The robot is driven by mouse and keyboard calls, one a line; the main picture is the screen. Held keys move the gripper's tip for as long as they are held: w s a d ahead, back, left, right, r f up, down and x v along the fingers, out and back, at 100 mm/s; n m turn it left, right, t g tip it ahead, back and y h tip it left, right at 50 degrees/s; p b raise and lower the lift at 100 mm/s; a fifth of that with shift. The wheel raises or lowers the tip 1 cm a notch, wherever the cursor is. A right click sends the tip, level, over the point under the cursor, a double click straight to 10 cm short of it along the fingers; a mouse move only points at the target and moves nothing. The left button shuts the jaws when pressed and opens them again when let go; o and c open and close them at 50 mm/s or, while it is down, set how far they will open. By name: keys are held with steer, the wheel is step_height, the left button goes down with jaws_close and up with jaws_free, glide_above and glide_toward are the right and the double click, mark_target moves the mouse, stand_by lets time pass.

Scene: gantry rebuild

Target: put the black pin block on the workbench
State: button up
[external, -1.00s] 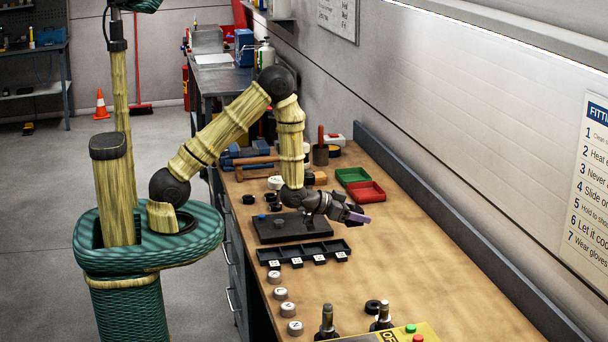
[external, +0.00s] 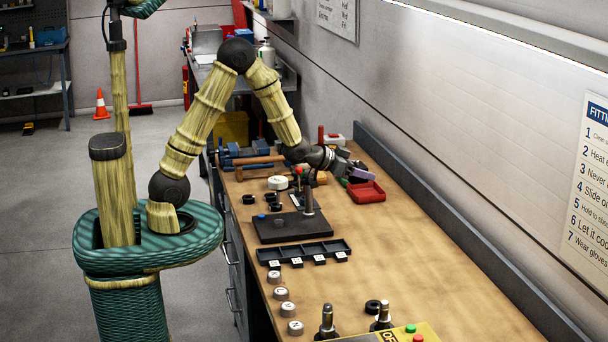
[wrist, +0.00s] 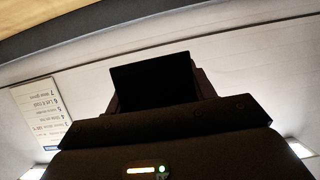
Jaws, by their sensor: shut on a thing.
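My gripper (external: 364,170) is above the far part of the workbench (external: 400,262), close to the red tray, with purple showing at its fingers. In the wrist view, a black block (wrist: 153,80) sits between the fingers, and the gripper is shut on it. I take this to be the black pin block. Its lower part is hidden behind the gripper body. In the external view I cannot clearly make the block out from the gripper.
The red tray (external: 367,193) lies by the gripper; a green tray is mostly hidden. A black plate with an upright post (external: 309,200), a black compartment tray (external: 303,253) and several marked round pieces stand along the left side. The bench's right middle is clear.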

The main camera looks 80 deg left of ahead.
steer(key=w+a+r, duration=0.1)
steer(key=a+r, duration=0.1)
steer(key=a, duration=1.1)
steer(key=w+a+r, duration=0.1)
steer(key=a+r, duration=0.1)
steer(key=a, duration=1.2)
steer(key=s+a, duration=0.4)
steer(key=a, duration=0.5)
steer(key=s+a+f, duration=0.3)
steer(key=s+a, duration=0.6)
steer(key=s, duration=0.2)
steer(key=s+a+f, duration=0.2)
steer(key=s+a, duration=0.6)
steer(key=s, duration=0.2)
step_height(320, 180, down, 12)
steer(key=shift+r, duration=0.15)
steer(key=shift+f+p, duration=0.75)
steer(key=shift+f, duration=2.2)
